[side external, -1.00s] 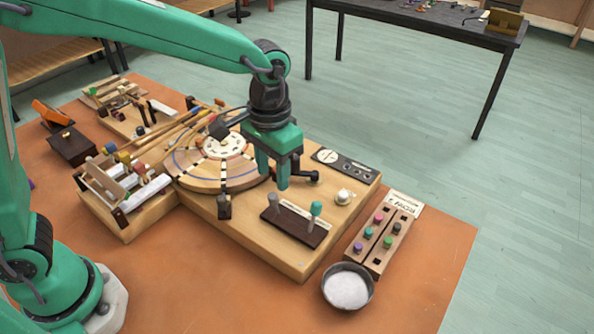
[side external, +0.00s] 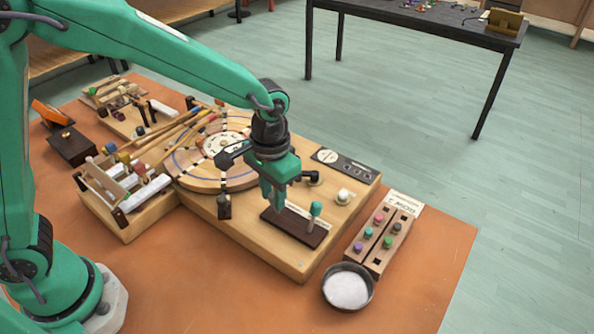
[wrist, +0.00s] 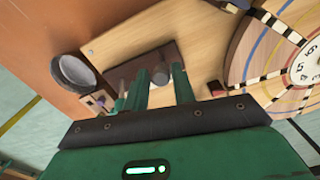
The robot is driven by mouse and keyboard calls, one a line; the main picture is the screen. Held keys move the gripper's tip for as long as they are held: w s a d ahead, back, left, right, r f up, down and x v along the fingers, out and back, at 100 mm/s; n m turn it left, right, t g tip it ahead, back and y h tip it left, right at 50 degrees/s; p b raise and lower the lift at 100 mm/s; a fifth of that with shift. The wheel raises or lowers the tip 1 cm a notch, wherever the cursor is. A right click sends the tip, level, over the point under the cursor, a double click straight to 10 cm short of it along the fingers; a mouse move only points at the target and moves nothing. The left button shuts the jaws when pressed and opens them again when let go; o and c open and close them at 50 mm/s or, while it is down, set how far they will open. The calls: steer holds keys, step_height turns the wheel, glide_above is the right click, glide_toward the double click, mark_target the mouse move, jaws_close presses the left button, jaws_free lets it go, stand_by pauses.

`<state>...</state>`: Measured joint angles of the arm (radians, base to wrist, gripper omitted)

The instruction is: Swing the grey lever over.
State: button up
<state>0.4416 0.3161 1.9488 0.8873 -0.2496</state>
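The grey lever is hidden behind my fingers in the side view; in the wrist view a greyish knob, which looks like the grey lever (wrist: 160,75), shows between the fingertips. Its dark slotted plate (side external: 301,231) lies on the wooden board. The teal-topped lever (side external: 316,208) stands upright at the right end of that plate, apart from my gripper. My gripper (side external: 273,203) points down over the left end of the plate. Its two fingers (wrist: 160,88) are apart, one on each side of the knob. Contact with it cannot be told.
A round numbered dial (side external: 208,180) with dark markers lies left of my gripper. A white knob (side external: 344,195) and a dark panel (side external: 345,163) lie to the right. A box of coloured pegs (side external: 378,250) and a bowl of white grains (side external: 348,288) stand at the right front.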

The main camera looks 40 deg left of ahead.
mark_target(270, 198)
jaws_close()
steer(key=shift+s, duration=0.2)
steer(key=shift+s+d+t, duration=0.1)
steer(key=shift+t, duration=0.3)
steer(key=shift+o, duration=2.1)
jaws_free()
steer(key=shift+s+r, duration=0.2)
steer(key=shift+r, duration=3.7)
